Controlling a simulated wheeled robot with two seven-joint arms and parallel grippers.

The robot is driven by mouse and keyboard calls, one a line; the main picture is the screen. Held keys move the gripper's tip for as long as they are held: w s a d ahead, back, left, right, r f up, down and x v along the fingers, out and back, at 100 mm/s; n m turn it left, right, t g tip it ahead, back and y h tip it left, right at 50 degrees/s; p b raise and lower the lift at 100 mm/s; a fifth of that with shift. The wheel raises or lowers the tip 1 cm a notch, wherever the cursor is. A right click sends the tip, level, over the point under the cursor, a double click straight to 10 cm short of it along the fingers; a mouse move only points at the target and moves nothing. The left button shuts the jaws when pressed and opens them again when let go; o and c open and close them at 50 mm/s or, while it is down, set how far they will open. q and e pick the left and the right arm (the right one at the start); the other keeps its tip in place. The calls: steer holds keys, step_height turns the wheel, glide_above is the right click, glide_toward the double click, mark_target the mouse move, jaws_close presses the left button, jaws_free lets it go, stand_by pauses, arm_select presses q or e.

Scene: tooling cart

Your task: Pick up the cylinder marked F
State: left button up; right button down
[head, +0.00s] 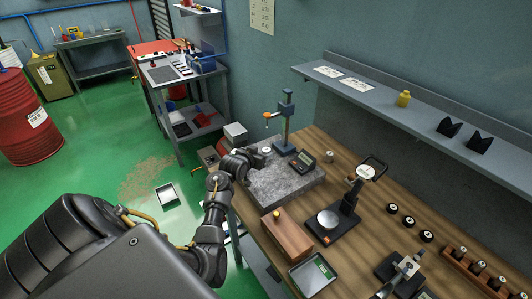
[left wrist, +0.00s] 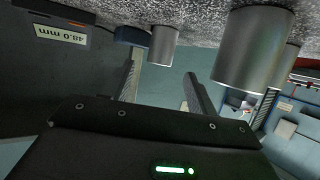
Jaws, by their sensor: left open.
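A metal cylinder with a pale top (head: 266,150) stands on the granite plate (head: 290,184), close to my left gripper (head: 252,157). The letter on it is too small to read. In the left wrist view, which is upside down, my left gripper (left wrist: 163,85) is open and empty. A smaller-looking grey cylinder (left wrist: 162,46) stands beyond the gap between the fingers. A large-looking cylinder (left wrist: 252,50) is nearer, to the right of the fingers, with another cylinder (left wrist: 289,64) partly hidden behind it. No letters show on these sides. My right gripper is not in view.
A height stand (head: 285,125) and a digital readout (head: 303,160) stand on the plate. A dial gauge stand (head: 345,215), a brown block (head: 287,236) and a metal tray (head: 312,275) occupy the wooden bench. A shelf (head: 420,108) runs along the wall.

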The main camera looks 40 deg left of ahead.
mark_target(266, 150)
arm_select(q)
steer(key=shift+x, duration=1.5)
steer(key=c, duration=1.1)
steer(key=shift+r, duration=0.1)
